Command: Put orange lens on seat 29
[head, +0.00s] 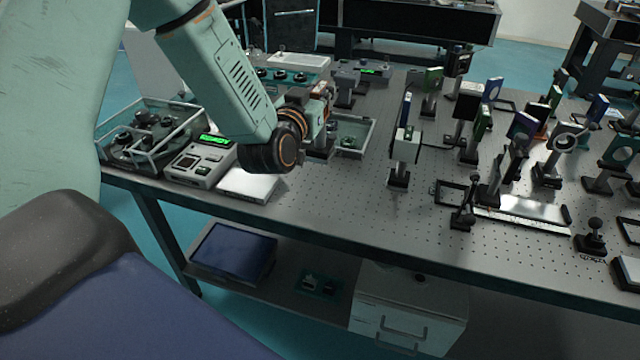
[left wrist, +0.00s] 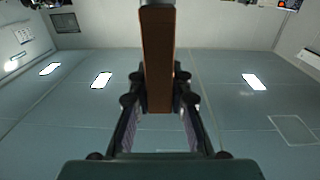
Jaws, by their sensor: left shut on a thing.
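My left gripper (head: 322,103) is over the table, beyond the end of my left arm, and partly hidden by its wrist. In the left wrist view the left gripper (left wrist: 158,95) is shut on a flat orange-brown piece, the orange lens (left wrist: 158,60), seen nearly edge-on between the two fingers. In the head view the lens cannot be told clearly from the gripper parts. No seat number can be read, so I cannot tell which spot is seat 29. My right gripper is not in view.
The perforated optical table (head: 350,205) has many posts with mounts on its right half. A white-and-black mount (head: 404,145) stands alone near the middle. A device with a green display (head: 203,160) and a glass-sided tray (head: 108,150) are at left. Bare table lies at front centre.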

